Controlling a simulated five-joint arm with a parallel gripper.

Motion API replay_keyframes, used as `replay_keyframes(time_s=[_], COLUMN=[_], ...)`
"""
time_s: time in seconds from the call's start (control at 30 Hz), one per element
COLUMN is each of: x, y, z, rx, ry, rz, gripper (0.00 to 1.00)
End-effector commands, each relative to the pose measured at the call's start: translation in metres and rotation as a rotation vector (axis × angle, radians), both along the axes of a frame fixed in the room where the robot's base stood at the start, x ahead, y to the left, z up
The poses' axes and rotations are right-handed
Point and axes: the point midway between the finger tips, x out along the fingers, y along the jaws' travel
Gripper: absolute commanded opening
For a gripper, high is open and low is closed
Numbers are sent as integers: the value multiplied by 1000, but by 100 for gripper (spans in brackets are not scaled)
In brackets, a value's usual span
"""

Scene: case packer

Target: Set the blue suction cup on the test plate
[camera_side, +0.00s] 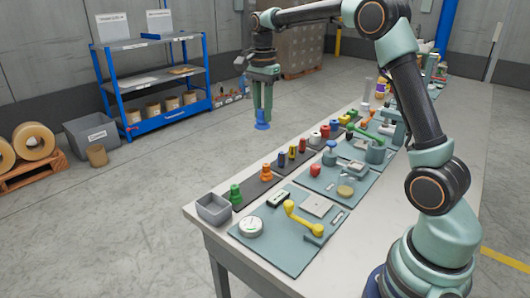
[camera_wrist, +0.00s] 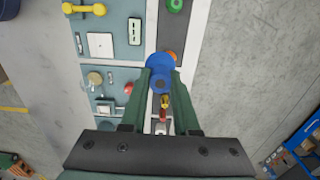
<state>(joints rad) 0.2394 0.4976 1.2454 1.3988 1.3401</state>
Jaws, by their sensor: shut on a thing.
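The blue suction cup (camera_side: 262,125) hangs from my gripper (camera_side: 262,112), flared end down, in the air beyond the table's far long edge in the side view. The cup also shows in the wrist view (camera_wrist: 160,66), between the green fingers, which are shut on it. A pale square plate, likely the test plate (camera_side: 317,205), lies flat on the nearest teal mat; it shows at upper left in the wrist view (camera_wrist: 100,45). Its visible top is bare. The cup is well apart from it.
A dark strip holds a green cup (camera_side: 235,194), an orange cup (camera_side: 266,173) and several other parts. A yellow-handled lever (camera_side: 300,218), a black device (camera_side: 278,198) and a round gauge (camera_side: 251,226) surround the plate. A grey bin (camera_side: 213,208) stands at the table corner.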

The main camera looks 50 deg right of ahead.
Motion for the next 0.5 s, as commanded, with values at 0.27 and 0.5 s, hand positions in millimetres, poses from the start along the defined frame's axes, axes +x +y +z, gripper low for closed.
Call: replay_keyframes(time_s=[0.27, 0.5], x=[-80, -140], y=[-26, -33], z=[13, 9], rx=[-1, -2], ry=[-3, -3], rz=[122, 217], gripper=[0, 0])
